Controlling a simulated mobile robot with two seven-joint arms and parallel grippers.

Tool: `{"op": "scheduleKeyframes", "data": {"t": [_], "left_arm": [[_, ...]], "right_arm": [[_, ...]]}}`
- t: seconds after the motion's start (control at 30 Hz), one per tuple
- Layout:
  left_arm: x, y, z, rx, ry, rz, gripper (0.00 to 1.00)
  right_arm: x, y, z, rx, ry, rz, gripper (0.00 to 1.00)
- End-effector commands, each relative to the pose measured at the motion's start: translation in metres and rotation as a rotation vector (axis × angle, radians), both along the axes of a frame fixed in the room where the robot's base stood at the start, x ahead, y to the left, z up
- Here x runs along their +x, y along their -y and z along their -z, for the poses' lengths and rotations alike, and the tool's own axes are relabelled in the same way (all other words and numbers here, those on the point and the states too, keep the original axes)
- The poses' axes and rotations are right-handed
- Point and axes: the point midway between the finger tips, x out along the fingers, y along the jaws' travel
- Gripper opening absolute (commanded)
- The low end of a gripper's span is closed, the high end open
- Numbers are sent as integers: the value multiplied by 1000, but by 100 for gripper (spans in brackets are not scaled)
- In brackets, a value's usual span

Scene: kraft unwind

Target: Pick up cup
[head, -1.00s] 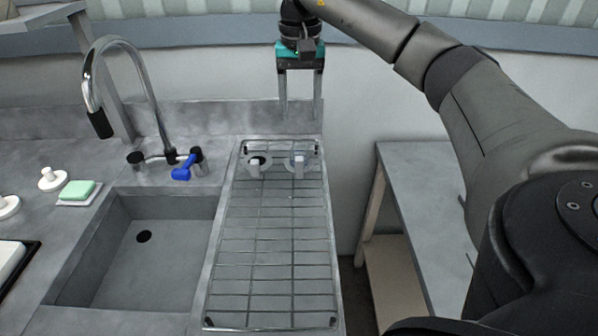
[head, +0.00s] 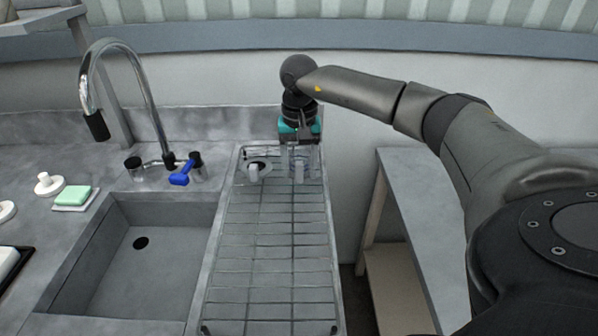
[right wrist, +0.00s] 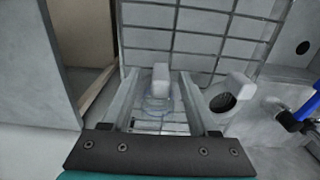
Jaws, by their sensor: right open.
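A clear cup with a pale handle (head: 299,172) stands at the back right of the wire drying rack (head: 265,240). A second cup with a pale handle (head: 254,172) stands to its left. My right gripper (head: 301,170) points down at the right-hand cup, open. In the right wrist view that cup (right wrist: 161,82) shows between the two spread fingers (right wrist: 158,78), its glass body faint. Contact cannot be made out. The other cup (right wrist: 230,92) is outside the fingers, to the right. My left gripper is not in view.
A green sponge (head: 73,195) is farther left. A wall rises behind the rack. A lower side table (head: 415,190) stands to the right across a gap.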

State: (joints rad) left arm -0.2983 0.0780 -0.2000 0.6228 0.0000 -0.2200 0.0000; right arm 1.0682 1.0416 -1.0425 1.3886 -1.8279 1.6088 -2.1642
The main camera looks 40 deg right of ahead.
Motion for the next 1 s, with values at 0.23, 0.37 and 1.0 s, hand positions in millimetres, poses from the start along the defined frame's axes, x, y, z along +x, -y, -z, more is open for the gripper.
{"op": "scheduleKeyframes", "data": {"t": [0.23,0.37,1.0], "left_arm": [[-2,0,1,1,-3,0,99],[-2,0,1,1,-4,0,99],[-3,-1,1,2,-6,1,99]], "right_arm": [[0,0,5,1,1,-1,60],[0,0,5,1,1,-1,51],[0,0,4,0,1,-1,0]]}}
